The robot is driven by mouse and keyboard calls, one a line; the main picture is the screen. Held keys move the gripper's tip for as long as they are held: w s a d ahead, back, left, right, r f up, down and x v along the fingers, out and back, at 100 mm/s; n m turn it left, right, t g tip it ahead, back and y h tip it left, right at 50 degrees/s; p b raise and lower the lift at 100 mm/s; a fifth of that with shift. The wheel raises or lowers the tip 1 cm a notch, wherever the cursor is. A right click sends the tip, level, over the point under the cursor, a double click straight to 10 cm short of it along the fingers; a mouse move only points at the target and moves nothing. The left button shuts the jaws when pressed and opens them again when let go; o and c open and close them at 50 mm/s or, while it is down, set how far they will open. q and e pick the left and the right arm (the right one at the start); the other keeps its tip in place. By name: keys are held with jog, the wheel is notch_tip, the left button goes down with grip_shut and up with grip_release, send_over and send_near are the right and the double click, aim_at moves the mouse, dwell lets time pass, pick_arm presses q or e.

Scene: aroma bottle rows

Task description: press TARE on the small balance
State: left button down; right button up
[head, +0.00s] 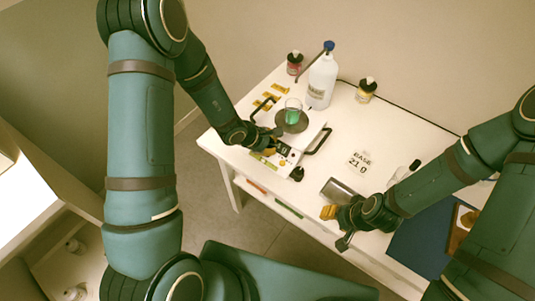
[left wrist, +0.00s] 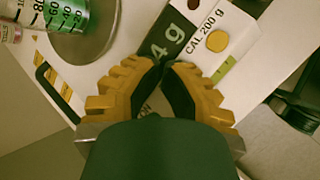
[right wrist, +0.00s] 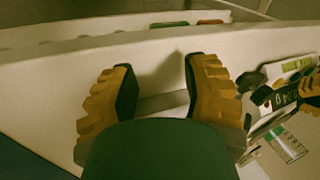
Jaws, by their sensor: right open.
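The small balance (head: 312,131) is a white unit on the table, with a beaker of green liquid (head: 293,112) on its round dark pan. The beaker also shows in the left wrist view (left wrist: 62,14). My left gripper (head: 283,150) is over the balance's front panel; in the left wrist view (left wrist: 163,66) its fingertips meet, empty, at the edge of the display (left wrist: 172,38). Only "4 g" of the reading shows. A round gold button (left wrist: 217,41) by "CAL 200 g" is right of the tips. No TARE label is readable; the fingers hide part of the panel. My right gripper (right wrist: 160,78) is open and empty near the table's front edge.
A white bottle with a blue cap (head: 321,83), a red-labelled bottle (head: 294,64) and a yellow-labelled bottle (head: 366,92) stand behind the balance. A "BASE 21 g" card (head: 360,161) is to its right. A blue mat (head: 412,249) lies at the right.

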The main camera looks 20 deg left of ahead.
pick_arm(q)
jog(key=shift+s+f+b, duration=0.2)
jog(key=shift+f+b, duration=0.25)
jog(key=shift+b, duration=0.4)
pick_arm(e)
jog(key=shift+s+f, duration=0.15)
jog(key=shift+f, duration=0.55)
pick_arm(q)
jog(key=shift+a+f, duration=0.1)
jog(key=shift+f, duration=0.05)
pick_arm(e)
jog(key=shift+f, duration=0.25)
dwell(0.5)
pick_arm(q)
jog(key=shift+w+r, duration=0.35)
jog(key=shift+r, duration=0.4)
pick_arm(e)
jog(key=shift+d+r, duration=0.1)
jog(key=shift+r, duration=0.25)
pick_arm(q)
jog(key=shift+r+p, duration=0.1)
jog(key=shift+p, duration=0.2)
